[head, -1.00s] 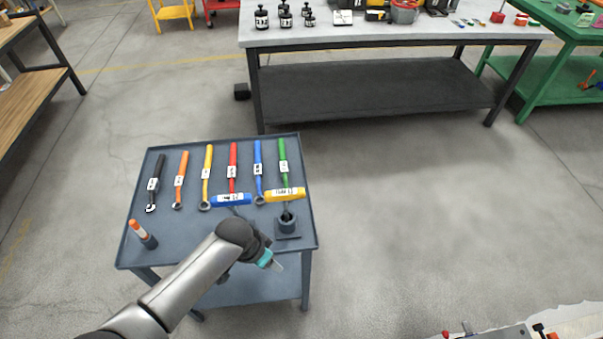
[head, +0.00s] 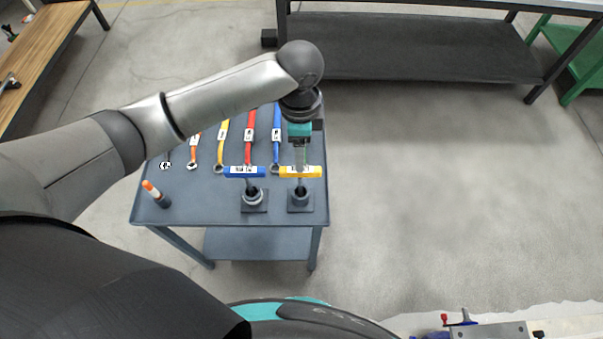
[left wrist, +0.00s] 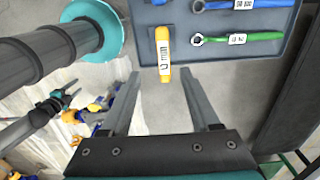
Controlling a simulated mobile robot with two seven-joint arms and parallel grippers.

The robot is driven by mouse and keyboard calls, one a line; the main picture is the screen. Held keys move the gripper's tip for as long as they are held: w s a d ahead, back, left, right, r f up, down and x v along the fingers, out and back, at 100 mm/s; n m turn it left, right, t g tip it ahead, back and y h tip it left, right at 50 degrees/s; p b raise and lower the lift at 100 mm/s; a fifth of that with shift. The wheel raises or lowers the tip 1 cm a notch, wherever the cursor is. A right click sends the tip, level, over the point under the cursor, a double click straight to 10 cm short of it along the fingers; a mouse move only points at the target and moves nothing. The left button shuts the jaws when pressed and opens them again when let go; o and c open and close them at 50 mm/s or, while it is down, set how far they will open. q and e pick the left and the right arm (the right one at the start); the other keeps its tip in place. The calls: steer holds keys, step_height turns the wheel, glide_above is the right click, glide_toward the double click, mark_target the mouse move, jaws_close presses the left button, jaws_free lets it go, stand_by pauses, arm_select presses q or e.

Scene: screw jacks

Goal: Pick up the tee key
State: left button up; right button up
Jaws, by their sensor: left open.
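Two tee keys stand in square-based holders on the grey cart top. One has a blue handle (head: 245,172), the other a yellow handle (head: 313,172). My left gripper (head: 299,166) points down over the yellow handle, its fingers overlapping the handle's middle in the head view. In the left wrist view the yellow handle (left wrist: 164,55) lies beyond and between the open, empty fingers (left wrist: 161,76), running lengthwise between them. I cannot tell the exact gap to it. The yellow key's shank is largely hidden in the wrist view.
Several colored wrenches lie behind the keys, including a red one (head: 250,125); my left arm hides some. An orange-capped marker (head: 155,193) stands at the cart's front left. The cart (head: 215,218) has a raised rim. Floor right of the cart is clear.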

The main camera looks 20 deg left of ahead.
arm_select(q)
steer(key=b, duration=0.1)
glide_above(300, 186)
step_height(300, 186, down, 8)
steer(key=f, duration=0.1)
steer(key=f+b, duration=0.1)
steer(key=f, duration=0.3)
steer(key=shift+w, duration=0.25)
jaws_close()
stand_by(1.2)
